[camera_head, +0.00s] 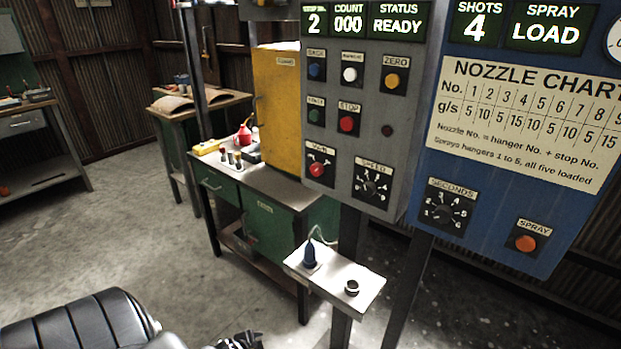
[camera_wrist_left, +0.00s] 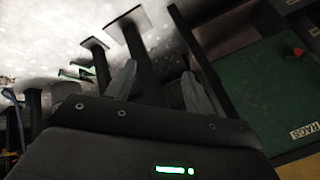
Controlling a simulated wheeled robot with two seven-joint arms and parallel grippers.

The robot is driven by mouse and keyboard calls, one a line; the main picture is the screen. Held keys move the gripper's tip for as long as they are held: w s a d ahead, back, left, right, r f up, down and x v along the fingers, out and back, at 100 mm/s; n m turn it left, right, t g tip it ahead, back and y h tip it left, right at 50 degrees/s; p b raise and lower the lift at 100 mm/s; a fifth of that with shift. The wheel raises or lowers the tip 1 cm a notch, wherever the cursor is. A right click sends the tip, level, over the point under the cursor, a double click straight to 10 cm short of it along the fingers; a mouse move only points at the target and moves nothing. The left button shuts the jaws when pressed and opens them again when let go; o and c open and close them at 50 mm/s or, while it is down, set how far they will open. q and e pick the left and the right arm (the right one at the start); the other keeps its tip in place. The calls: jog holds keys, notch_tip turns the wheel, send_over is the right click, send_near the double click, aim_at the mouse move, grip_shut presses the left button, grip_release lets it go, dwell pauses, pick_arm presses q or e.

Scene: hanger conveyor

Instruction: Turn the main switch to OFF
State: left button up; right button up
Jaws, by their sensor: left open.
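The main switch (camera_head: 317,170) is a red rotary knob on a black plate at the lower left of the grey control panel (camera_head: 395,75). Its label is partly legible, and its exact pointer position is too small to tell. The panel's status display (camera_head: 398,25) is lit and reads READY. My left arm comes in at the bottom left of the head view, low and well below the switch. My left gripper (camera_wrist_left: 160,90) is open and empty in the left wrist view, its fingers apart. The switch does not show in that view. My right gripper is in neither view.
A blue panel (camera_head: 560,220) with a nozzle chart stands at the right. A green-doored bench (camera_head: 275,228) is behind. Open floor lies at the left.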

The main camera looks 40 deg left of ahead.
aim_at(314, 171)
pick_arm(q)
jog(key=w+a+r+m+t, duration=0.25)
jog(key=w+r, duration=0.25)
jog(key=r, duration=0.5)
jog(key=w+a+r+m+t+b, duration=0.1)
jog(key=w+a+r+m+t, duration=0.2)
jog(key=r, duration=0.7)
jog(key=w+a+r+m+t, duration=0.1)
jog(key=w+r+m, duration=0.2)
jog(key=w+r, duration=0.55)
jog(key=s+d+r+m+t+h, duration=0.1)
jog(key=d+r+m, duration=0.15)
jog(key=r, duration=0.65)
jog(key=s+d+r+m+t+h, duration=0.15)
jog(key=r+m, duration=0.25)
jog(key=r, duration=0.5)
jog(key=d+r+m+t, duration=0.1)
jog(key=d+r+m, duration=0.2)
jog(key=r, duration=0.6)
jog(key=w, duration=0.5)
jog(key=w+d+p, duration=0.1)
jog(key=w, duration=0.2)
jog(key=shift+r, duration=0.15)
jog(key=shift+w, duration=0.85)
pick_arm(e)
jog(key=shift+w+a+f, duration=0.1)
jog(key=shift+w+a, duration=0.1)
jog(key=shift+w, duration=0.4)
